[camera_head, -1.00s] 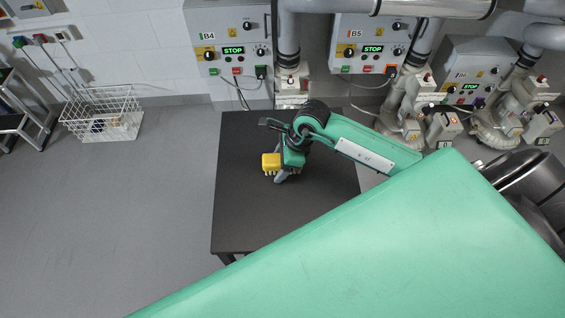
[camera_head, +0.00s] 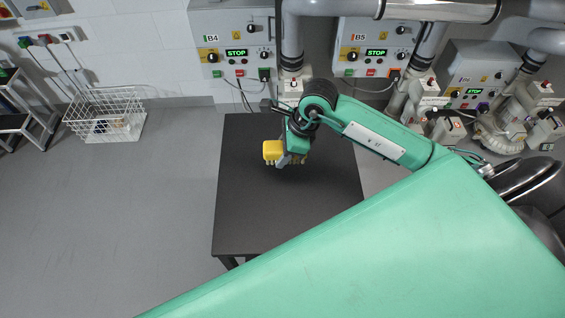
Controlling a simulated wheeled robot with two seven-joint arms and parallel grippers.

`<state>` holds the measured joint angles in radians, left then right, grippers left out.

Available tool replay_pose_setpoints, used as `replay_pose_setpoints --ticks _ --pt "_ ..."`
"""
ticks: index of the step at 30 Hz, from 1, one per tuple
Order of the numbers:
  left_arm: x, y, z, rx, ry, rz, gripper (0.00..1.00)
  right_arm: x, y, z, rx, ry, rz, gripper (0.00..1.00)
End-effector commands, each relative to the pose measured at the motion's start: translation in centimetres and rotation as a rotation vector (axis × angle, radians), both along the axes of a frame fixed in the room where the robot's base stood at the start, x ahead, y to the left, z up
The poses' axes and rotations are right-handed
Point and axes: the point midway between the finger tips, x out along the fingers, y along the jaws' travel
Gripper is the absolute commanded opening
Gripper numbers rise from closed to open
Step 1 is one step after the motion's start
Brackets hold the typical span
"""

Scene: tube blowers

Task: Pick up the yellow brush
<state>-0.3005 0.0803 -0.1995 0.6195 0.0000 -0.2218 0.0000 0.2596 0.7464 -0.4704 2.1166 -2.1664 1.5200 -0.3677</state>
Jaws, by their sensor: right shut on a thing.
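The yellow brush (camera_head: 272,150) is at the far half of the dark table (camera_head: 285,210), with its bristle side facing down. My right gripper (camera_head: 288,158) is shut on the brush, with a grey finger across its near side. Much of the brush is hidden behind the gripper. The brush appears raised above the table top, though the height is hard to tell from above. My left gripper is not in view.
Control boxes B4 (camera_head: 232,45) and B5 (camera_head: 372,50) and grey pipes line the wall behind the table. My large green arm link covers the lower right. The table's near half is bare.

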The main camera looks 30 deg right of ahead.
Motion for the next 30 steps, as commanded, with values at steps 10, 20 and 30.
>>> replay_pose_setpoints --ticks 10,20,30 --pt "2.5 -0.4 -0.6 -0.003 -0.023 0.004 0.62 0.1 0.0 9.5 -0.001 -0.007 0.0 0.17" --pt "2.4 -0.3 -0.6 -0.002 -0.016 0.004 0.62 0.1 0.0 13.2 0.0 -0.003 -0.001 0.17" --pt "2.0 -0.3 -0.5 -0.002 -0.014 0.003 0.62 0.0 0.2 13.3 -0.001 0.001 0.072 0.17"
